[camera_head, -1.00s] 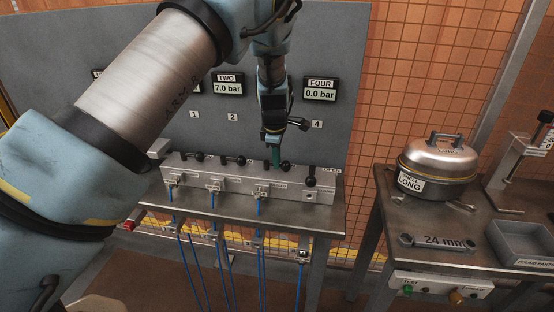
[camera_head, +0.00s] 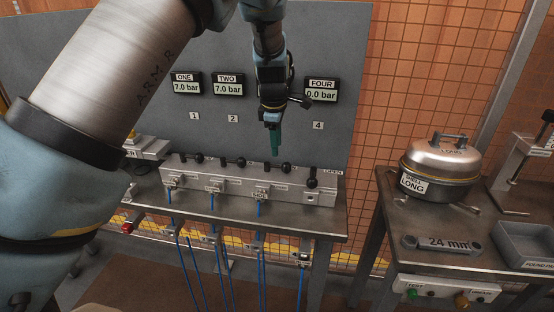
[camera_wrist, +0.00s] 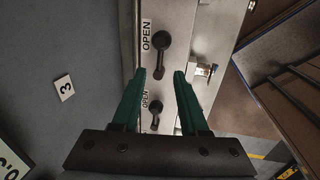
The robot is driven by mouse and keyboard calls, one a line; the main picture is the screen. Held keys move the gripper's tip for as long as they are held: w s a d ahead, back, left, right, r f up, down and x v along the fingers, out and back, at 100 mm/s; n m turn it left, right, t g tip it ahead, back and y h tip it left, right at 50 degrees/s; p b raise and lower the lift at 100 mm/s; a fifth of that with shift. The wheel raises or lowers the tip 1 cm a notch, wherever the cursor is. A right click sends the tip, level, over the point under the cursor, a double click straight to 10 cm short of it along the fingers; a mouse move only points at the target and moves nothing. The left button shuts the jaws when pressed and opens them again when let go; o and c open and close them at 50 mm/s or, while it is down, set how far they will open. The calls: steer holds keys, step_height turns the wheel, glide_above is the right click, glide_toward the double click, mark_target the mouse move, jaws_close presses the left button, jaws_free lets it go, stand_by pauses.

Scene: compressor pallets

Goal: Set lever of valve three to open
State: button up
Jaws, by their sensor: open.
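The valve block (camera_head: 235,183) carries a row of black-knobbed levers. Lever three (camera_head: 286,168) points right along the block, like levers one (camera_head: 199,158) and two (camera_head: 240,162). In the wrist view, lever three (camera_wrist: 161,41) lies with its knob beside an OPEN label. Another lever (camera_wrist: 155,105) shows between the finger bases, also beside an OPEN label. Lever four (camera_head: 312,183) points toward the front. My gripper (camera_head: 274,153) has green fingers, open and empty, above and slightly left of lever three's knob. Gauge three is hidden behind my arm.
Gauges one (camera_head: 186,83) and two (camera_head: 228,86) read 7.0 bar; gauge four (camera_head: 322,90) reads 0.0 bar. Blue hoses hang in front of the bench. A lidded pot (camera_head: 438,168) and a grey bin (camera_head: 525,243) stand on the right table.

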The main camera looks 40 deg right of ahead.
steer(key=r, duration=0.3)
steer(key=shift+s+a+r+b, duration=0.3)
steer(key=shift+r, duration=0.1)
steer(key=w+a+m, duration=0.2)
steer(key=w+a, duration=0.2)
steer(key=a, duration=0.9)
steer(key=w+a+m, duration=0.1)
steer(key=w+a, duration=0.2)
steer(key=a, duration=0.9)
steer(key=s+a+m, duration=0.3)
steer(key=s+a, duration=0.2)
steer(key=a, duration=0.6)
steer(key=s+a+m+y, duration=0.1)
steer(key=s+a+m, duration=0.2)
steer(key=a, duration=0.9)
steer(key=s, duration=0.2)
steer(key=shift+s+r+m, duration=0.15)
steer(key=shift+s+m, duration=0.15)
